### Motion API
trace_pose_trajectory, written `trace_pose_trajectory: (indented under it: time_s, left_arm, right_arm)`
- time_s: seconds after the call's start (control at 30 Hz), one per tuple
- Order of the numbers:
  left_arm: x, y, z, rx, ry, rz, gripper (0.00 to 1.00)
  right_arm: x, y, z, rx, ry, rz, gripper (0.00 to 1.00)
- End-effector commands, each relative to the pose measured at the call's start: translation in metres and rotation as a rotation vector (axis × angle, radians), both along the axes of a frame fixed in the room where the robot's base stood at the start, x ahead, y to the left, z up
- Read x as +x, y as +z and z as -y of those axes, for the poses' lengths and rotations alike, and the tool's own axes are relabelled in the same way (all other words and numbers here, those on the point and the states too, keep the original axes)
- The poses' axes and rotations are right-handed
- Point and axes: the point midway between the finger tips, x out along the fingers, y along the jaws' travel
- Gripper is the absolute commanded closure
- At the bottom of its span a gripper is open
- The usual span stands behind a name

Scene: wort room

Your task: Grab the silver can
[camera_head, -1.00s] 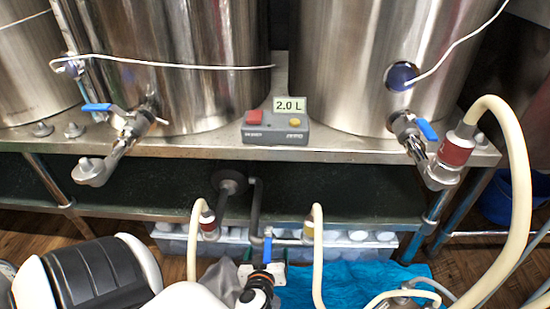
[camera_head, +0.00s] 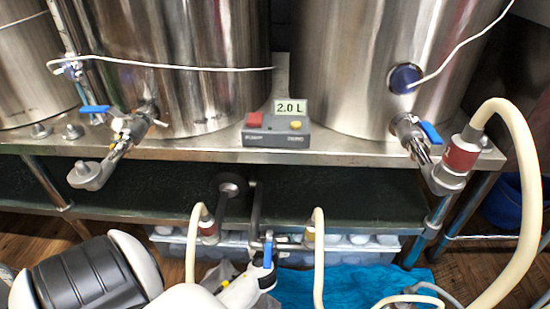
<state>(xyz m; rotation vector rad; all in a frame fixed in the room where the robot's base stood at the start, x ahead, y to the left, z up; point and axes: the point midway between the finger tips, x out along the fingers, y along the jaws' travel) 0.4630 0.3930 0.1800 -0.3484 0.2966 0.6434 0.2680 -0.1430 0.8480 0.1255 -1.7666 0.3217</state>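I cannot make out a small silver can. The large silver vessels are a steel tank (camera_head: 190,60) at centre left, another steel tank (camera_head: 345,70) at centre right and a third partly cut off at the far left. They stand on a metal shelf, each of the two main ones with a valve low on its front. My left arm comes in at the lower left, with black and white links and a white part below the shelf edge. Its gripper fingers do not show. My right gripper does not show either.
A grey control box (camera_head: 276,131) reading 2.0 L sits between the tanks. Cream hoses (camera_head: 520,180) hang at the right and below. A clear bin (camera_head: 345,250) of white-topped items and a blue cloth (camera_head: 350,283) lie under the shelf. A blue bucket (camera_head: 507,200) stands right.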

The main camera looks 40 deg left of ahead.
Motion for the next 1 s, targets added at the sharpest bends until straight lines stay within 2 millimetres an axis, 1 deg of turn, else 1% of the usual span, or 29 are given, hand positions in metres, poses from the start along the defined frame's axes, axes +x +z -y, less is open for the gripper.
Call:
trace_pose_trajectory:
  time_s: [0.1,0.3,0.37,0.6,0.87,1.0]
  left_arm:
    - [0.0053,-0.0033,-0.0037,0.000,-0.001,-0.001,0.16]
    - [0.0054,-0.0031,-0.0037,0.000,0.001,-0.001,0.16]
    - [0.0053,-0.0030,-0.0037,0.000,0.001,-0.001,0.24]
    - [0.0051,-0.0030,-0.0036,0.000,0.001,-0.001,0.63]
    - [0.0054,-0.0026,-0.0038,-0.001,0.000,-0.001,0.64]
    - [0.0090,-0.0001,-0.0061,-0.001,-0.001,0.001,0.64]
  right_arm:
    - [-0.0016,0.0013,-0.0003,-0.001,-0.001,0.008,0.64]
    - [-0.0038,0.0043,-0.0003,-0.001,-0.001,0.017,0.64]
    - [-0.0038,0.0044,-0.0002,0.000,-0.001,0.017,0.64]
    - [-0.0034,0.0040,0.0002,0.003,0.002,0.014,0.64]
    - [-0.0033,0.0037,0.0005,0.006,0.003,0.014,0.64]
    - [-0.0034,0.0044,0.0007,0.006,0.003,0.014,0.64]
